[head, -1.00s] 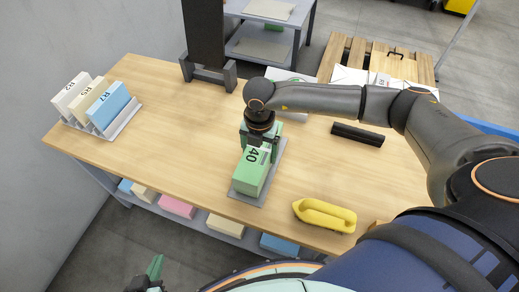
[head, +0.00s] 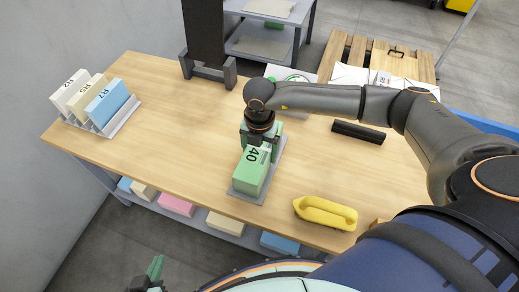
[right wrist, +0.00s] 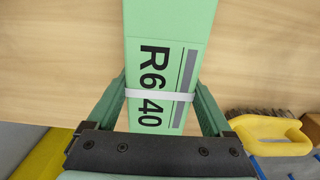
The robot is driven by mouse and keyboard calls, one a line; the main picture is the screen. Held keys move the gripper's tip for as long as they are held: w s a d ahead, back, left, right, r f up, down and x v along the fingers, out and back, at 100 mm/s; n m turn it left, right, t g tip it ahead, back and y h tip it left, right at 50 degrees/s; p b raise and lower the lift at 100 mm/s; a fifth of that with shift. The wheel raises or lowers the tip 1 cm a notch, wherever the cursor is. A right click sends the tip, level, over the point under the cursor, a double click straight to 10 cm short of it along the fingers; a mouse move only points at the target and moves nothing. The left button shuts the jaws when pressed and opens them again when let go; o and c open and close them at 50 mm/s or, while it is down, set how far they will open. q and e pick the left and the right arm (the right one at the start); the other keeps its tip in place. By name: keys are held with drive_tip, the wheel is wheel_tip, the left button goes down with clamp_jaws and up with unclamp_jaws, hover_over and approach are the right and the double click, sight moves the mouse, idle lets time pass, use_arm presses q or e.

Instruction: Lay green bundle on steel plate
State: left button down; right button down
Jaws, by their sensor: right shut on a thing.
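The green bundle (head: 247,176), marked R640 with a white band, lies lengthwise near the front middle of the table. A grey steel plate (head: 277,162) shows as a strip along its right and front edges in the head view. The bundle appears to lie over the plate; contact beneath is hidden. My right gripper (head: 259,143) is shut on the bundle from above, near its far end. In the right wrist view its fingers (right wrist: 162,108) flank the bundle (right wrist: 170,32). My left gripper (head: 153,275) is low in front of the table, apart from it; its jaw opening is unclear.
A yellow-handled brush (head: 325,214) lies to the right, near the front edge. A rack (head: 122,120) with several upright bundles stands at the left. A black bar (head: 358,132) lies at right, and a dark post (head: 205,45) stands at the back. Table left of the bundle is clear.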

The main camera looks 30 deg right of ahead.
drive_tip(key=shift+c, duration=0.6)
unclamp_jaws()
drive_tip(key=shift+w+r, duration=0.1)
drive_tip(key=shift+o, duration=0.6)
drive_tip(key=shift+f, duration=0.2)
drive_tip(key=shift+r, duration=0.25)
wheel_tip(320, 180, up, 11)
drive_tip(key=shift+r+p, duration=0.1)
drive_tip(key=shift+p, duration=0.75)
drive_tip(key=shift+r, duration=0.55)
